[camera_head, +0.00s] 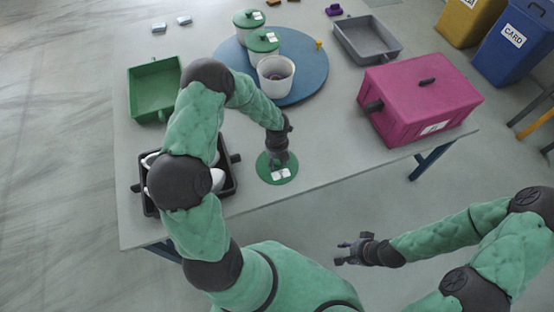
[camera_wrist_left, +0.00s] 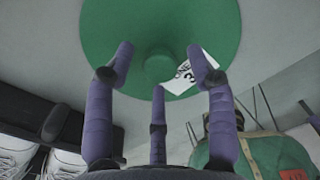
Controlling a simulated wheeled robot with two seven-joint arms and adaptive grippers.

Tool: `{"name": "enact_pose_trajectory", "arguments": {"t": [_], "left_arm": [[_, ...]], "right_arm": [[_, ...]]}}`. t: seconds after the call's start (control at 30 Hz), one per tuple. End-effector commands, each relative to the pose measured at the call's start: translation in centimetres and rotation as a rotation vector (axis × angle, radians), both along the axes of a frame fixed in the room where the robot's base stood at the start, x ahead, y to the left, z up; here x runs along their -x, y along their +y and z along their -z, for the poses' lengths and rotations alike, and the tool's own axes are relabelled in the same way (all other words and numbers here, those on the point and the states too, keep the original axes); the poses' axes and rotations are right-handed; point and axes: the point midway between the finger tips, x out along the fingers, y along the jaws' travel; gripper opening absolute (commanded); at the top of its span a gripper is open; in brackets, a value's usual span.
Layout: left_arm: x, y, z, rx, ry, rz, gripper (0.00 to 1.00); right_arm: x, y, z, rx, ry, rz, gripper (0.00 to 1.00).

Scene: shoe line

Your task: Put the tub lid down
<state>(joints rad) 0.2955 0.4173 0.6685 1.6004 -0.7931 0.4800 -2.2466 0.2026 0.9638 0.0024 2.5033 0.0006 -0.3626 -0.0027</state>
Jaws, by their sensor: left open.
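A round green tub lid (camera_head: 265,177) with a white label lies flat on the table near its front edge. In the left wrist view the lid (camera_wrist_left: 110,30) shows its central knob and label. My left gripper (camera_head: 279,163) is just over the lid; its three fingers (camera_wrist_left: 160,65) are spread around the knob with gaps visible, so it is open. A white tub without a lid (camera_head: 268,76) stands on the blue turntable (camera_head: 312,82). Two tubs with green lids, one (camera_head: 263,41) and another (camera_head: 249,19), stand behind it. My right gripper (camera_head: 351,250) is empty, fingers apart, off the table's front.
A black crate (camera_head: 233,184) holding white shoes is left of the lid, partly hidden by my left arm. A green tray (camera_head: 154,88), a grey tray (camera_head: 367,40) and a magenta box (camera_head: 420,95) stand on the table. Free tabletop lies right of the lid.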

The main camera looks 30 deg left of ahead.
Motion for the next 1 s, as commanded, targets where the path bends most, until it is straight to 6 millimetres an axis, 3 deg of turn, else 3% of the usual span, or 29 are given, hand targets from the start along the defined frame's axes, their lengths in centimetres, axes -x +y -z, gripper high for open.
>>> {"name": "enact_pose_trajectory", "arguments": {"t": [0.17,0.4,0.63,0.83,1.0], "left_arm": [[-0.1,0.0,-2.1,-0.001,-0.002,0.0,0.55],[-0.1,0.0,-7.1,0.0,-0.003,0.0,0.55],[-0.1,0.0,-10.8,-0.001,-0.002,0.0,0.55],[0.0,-0.1,-12.0,0.002,0.0,-0.004,0.55],[1.0,-2.1,-10.8,0.052,0.012,-0.156,0.55]], "right_arm": [[0.0,0.0,-1.1,0.0,0.0,0.0,0.4],[0.0,0.0,-3.6,0.0,0.0,0.0,0.4],[0.0,0.0,-5.1,0.0,0.0,0.0,0.4],[0.0,0.0,-5.6,0.0,0.0,0.0,0.4],[0.0,0.0,-5.6,0.0,0.0,0.0,0.4]]}}
